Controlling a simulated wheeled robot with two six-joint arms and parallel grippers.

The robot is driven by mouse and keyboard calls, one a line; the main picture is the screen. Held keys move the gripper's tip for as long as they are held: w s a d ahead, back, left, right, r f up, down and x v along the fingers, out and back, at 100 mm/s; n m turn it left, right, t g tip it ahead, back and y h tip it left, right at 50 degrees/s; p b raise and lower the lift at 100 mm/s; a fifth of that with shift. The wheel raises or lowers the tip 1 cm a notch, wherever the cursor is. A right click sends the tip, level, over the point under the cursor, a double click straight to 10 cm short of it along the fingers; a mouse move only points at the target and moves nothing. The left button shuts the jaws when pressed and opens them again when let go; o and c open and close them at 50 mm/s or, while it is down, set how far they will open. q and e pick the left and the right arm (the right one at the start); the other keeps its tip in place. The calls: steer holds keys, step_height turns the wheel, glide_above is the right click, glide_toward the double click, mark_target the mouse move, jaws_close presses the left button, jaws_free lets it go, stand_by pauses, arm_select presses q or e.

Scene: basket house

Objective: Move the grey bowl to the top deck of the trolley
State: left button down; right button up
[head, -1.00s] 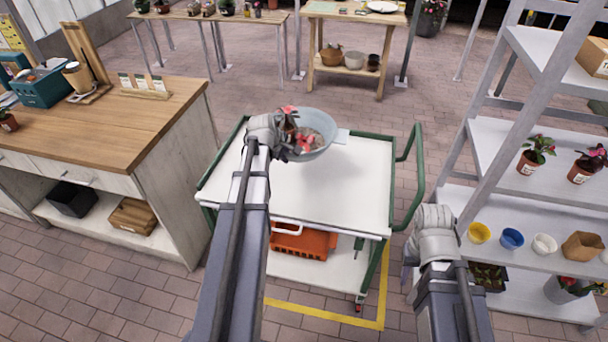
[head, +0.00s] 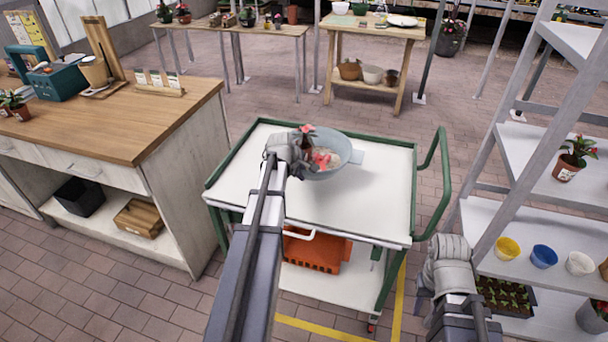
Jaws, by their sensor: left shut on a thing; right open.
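The grey bowl (head: 335,170) is over the white top deck (head: 372,213) of the green-framed trolley, near its back middle. Something red and pale lies inside the bowl. My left gripper (head: 304,160) is shut on the bowl's left rim; its fingers are partly hidden by the wrist. I cannot tell whether the bowl touches the deck. My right gripper (head: 449,245) is to the right of the trolley, beside the shelf rack; its fingers are hidden behind the wrist.
An orange crate (head: 312,252) sits on the trolley's lower deck. A wooden counter (head: 115,120) stands left of the trolley. A grey shelf rack (head: 525,225) with pots stands close on the right. The rest of the top deck is clear.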

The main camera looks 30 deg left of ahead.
mark_target(304, 194)
arm_select(q)
steer(key=shift+f+b, duration=1.4)
steer(key=shift+f, duration=0.5)
step_height(304, 194, down, 4)
steer(key=b, duration=0.3)
steer(key=shift+r+b, duration=0.15)
steer(key=shift+b, duration=0.2)
steer(key=c, duration=1.3)
jaws_free()
steer(key=shift+c, duration=0.2)
steer(key=shift+o, duration=0.7)
